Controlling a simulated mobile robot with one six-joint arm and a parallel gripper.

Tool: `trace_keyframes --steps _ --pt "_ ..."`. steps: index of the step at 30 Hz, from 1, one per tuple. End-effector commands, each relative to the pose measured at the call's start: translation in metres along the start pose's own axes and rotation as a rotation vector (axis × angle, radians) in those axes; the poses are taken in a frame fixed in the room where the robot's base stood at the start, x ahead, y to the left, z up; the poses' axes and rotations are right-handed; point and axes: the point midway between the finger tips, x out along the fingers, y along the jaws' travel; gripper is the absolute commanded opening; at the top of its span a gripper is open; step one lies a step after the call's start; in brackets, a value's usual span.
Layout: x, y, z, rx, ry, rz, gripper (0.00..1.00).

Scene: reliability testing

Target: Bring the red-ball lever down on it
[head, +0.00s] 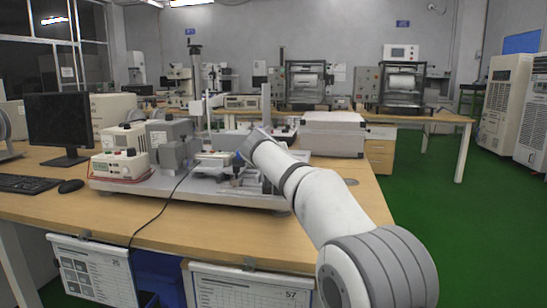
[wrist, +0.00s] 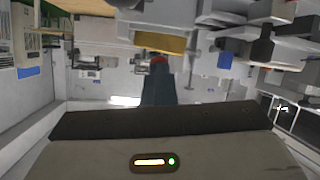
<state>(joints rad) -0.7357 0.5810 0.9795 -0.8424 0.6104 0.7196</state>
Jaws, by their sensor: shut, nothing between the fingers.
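My gripper (wrist: 157,84) shows in the wrist view as dark fingers held together, with nothing between them. A small red patch (wrist: 158,60) shows right at the fingertips; it may be the lever's red ball, and I cannot tell whether the fingers touch it. A yellow-brown block (wrist: 160,43) lies just beyond the red patch. In the head view my arm's end reaches over the grey test rig plate (head: 225,193) on the bench. The fingertips are hard to make out there, and I cannot pick out the lever.
The wooden bench (head: 200,231) also holds a monitor (head: 58,121) at left, a white control box (head: 121,165) and a grey case (head: 333,133) right of the rig. A thin upright post (head: 266,105) rises behind my arm. Green floor (head: 430,205) is open at right.

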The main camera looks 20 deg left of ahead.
Motion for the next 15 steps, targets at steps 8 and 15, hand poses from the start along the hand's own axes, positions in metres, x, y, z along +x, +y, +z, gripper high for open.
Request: trace_keyframes --steps 8,15 --pt "-0.013 0.001 -0.022 0.001 -0.001 -0.002 0.0" --pt "-0.041 0.0 -0.013 0.002 0.008 0.003 0.0"
